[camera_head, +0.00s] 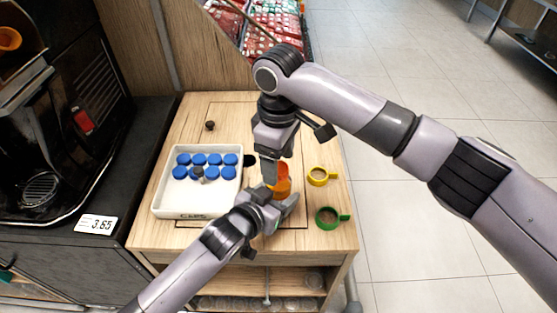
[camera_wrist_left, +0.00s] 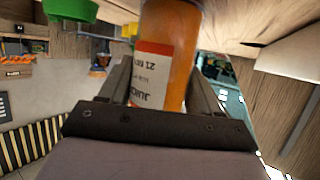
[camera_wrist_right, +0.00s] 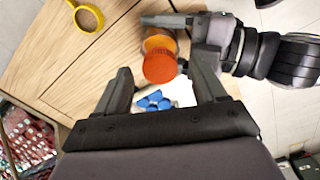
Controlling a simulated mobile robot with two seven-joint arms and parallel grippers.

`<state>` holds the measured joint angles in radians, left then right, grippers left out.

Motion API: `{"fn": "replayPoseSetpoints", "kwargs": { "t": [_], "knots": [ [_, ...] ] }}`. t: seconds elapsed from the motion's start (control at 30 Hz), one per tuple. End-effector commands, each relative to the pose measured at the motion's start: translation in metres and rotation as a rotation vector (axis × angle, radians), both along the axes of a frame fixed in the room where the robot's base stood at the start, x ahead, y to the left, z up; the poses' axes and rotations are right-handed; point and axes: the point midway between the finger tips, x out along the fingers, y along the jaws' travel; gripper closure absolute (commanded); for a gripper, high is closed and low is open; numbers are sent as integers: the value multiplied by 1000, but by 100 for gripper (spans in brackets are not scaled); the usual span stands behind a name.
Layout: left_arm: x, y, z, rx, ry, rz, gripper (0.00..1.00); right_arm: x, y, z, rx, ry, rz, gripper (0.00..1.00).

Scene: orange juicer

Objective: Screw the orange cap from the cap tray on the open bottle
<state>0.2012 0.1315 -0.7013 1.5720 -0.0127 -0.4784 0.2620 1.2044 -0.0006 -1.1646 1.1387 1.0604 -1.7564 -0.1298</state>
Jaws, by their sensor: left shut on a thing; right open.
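An orange juice bottle with a white and red label (camera_wrist_left: 165,80) stands between the fingers of my left gripper (camera_wrist_left: 158,92), which is shut on it. In the head view the bottle (camera_head: 283,187) is partly hidden by both grippers. My right gripper (camera_head: 270,176) is open just above the bottle's top. In the right wrist view a red-orange round cap (camera_wrist_right: 160,68) lies between its spread fingers and appears to sit on the bottle's top; whether it is screwed down I cannot tell. The white cap tray (camera_head: 196,211) on the left holds several blue caps (camera_head: 211,173).
A small dark knob (camera_head: 210,125) is at the back. A black juicer machine (camera_head: 60,140) stands at the left.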

Motion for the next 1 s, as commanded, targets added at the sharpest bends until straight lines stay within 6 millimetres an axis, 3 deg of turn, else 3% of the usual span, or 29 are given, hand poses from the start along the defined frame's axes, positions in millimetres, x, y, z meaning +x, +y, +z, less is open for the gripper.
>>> {"fn": "replayPoseSetpoints", "kwargs": {
  "t": [0.3, 0.5, 0.7, 0.97, 1.0],
  "knots": [
    [0, 0, 0, 0, 0, 0, 100, 0, 1, 66, 2, -2, 2, 30],
    [0, 0, 0, 0, 0, 0, 100, 0, 1, 99, 0, -1, 1, 30],
    [0, 0, 0, 0, 0, 0, 100, 0, 0, 111, -1, 0, 0, 30],
    [0, 0, 0, 0, 0, 0, 100, 0, 0, 112, -1, 0, 0, 30],
    [0, 0, 0, 0, 0, 0, 27, 0, 0, 112, 0, 0, 0, 30]
  ]
}}
